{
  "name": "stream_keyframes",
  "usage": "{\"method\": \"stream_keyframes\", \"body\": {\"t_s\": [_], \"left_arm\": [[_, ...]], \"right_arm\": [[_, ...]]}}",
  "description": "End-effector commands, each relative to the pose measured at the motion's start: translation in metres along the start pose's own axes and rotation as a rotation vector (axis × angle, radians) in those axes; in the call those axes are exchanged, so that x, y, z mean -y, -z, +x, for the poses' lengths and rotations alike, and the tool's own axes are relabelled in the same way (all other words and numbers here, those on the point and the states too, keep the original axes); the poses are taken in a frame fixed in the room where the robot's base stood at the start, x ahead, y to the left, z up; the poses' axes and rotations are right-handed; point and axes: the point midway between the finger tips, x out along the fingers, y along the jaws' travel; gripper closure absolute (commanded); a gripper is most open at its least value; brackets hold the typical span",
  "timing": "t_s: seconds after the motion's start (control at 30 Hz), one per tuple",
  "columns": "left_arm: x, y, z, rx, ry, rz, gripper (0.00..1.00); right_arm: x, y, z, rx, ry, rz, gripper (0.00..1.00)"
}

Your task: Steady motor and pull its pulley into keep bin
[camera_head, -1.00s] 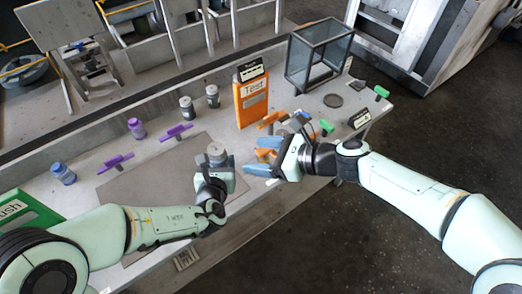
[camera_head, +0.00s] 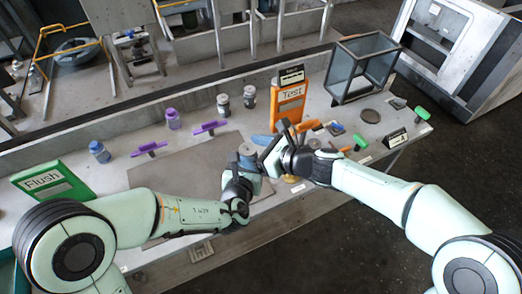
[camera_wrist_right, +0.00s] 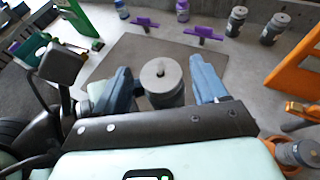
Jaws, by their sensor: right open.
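The motor (camera_head: 247,158) is a grey upright cylinder at the front right of the brown mat. Its round grey pulley (camera_wrist_right: 160,74), with a small stub in the middle, faces up in the right wrist view. My right gripper (camera_head: 262,150) is open. Its blue fingers stand on either side of the pulley in the right wrist view (camera_wrist_right: 168,84), with gaps visible on both sides. My left gripper (camera_head: 238,180) is low beside the motor; its fingers are mostly hidden, so I cannot tell its grip. I cannot pick out a keep bin for certain.
The brown mat (camera_head: 180,170) is mostly clear. Behind it are purple clamps (camera_head: 209,127) and grey bottles (camera_head: 222,103). An orange Test board (camera_head: 290,98) and a glass-sided box (camera_head: 362,68) stand at the back right. A green Flush board (camera_head: 52,180) is at the left.

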Motion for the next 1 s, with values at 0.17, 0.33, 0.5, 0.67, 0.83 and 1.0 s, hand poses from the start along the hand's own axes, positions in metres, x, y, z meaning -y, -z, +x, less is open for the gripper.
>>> {"method": "stream_keyframes", "body": {"t_s": [0.17,0.33,0.5,0.67,0.83,1.0], "left_arm": [[0.0001,-0.0014,-0.0001,0.004,0.0,0.0,0.96],[0.0001,-0.0014,-0.0001,0.003,0.0,0.0,0.96],[0.0,-0.0014,0.0,0.003,0.0,0.0,0.96],[0.0001,-0.0014,-0.0001,0.003,0.0,0.0,0.96],[0.0001,-0.0013,-0.0001,0.003,0.0,0.0,0.96],[0.0001,-0.0013,-0.0001,0.003,0.0,0.0,0.96]], "right_arm": [[-0.0001,-0.0003,0.0015,0.0,0.0,-0.001,0.28],[-0.0002,-0.0002,0.0013,0.0,0.0,-0.001,0.51],[-0.0003,-0.0002,0.0012,0.0,-0.001,-0.001,0.94],[-0.0003,-0.0002,0.0013,0.0,-0.001,-0.001,0.94],[-0.0002,-0.0001,0.0013,0.0,-0.001,-0.001,0.94],[-0.0002,-0.002,0.0005,0.001,-0.001,-0.002,0.94]]}}
